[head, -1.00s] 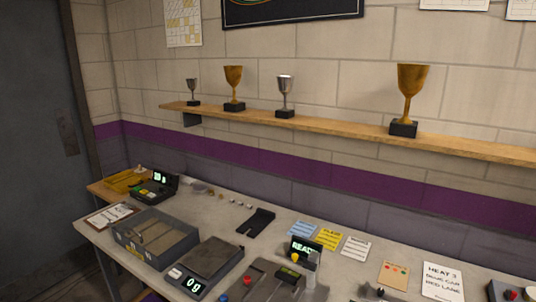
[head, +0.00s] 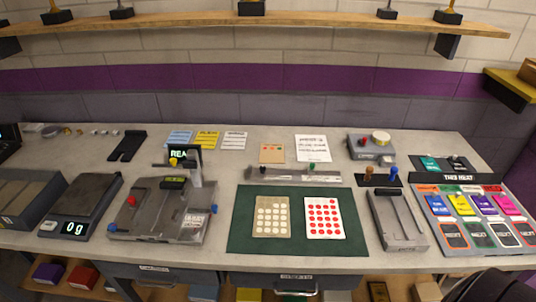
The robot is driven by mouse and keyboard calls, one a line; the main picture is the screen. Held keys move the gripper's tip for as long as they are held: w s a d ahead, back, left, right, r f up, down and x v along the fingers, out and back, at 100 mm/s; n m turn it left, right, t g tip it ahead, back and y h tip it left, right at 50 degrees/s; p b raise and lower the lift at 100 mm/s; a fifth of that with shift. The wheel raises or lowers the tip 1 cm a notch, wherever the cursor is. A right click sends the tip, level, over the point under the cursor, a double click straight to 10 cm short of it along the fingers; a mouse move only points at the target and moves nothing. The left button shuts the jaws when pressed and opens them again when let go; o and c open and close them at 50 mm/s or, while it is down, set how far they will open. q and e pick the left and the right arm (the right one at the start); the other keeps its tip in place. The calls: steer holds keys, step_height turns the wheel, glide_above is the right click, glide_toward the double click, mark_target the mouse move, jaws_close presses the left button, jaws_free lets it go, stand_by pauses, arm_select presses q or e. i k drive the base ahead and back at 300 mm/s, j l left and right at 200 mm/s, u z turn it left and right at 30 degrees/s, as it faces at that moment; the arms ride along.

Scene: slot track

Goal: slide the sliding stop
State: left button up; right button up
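I cannot tell for certain which part is the sliding stop. A grey channel-shaped fixture (head: 398,222) with a raised rim lies to the right of the mat. A grey metal machine (head: 163,212) with red, blue and yellow knobs stands to the left of the mat. Neither gripper is visible. A dark shape at the bottom right corner may be part of my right arm.
A green mat (head: 240,232) holds two dotted cards. A scale (head: 70,228) and an open grey bin (head: 25,188) stand at the left. A lane board (head: 472,210) with coloured cards lies at the right. A wooden shelf (head: 300,23) runs above. Drawers sit below the table edge.

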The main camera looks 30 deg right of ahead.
mark_target(310, 169)
steer(key=z, duration=1.3)
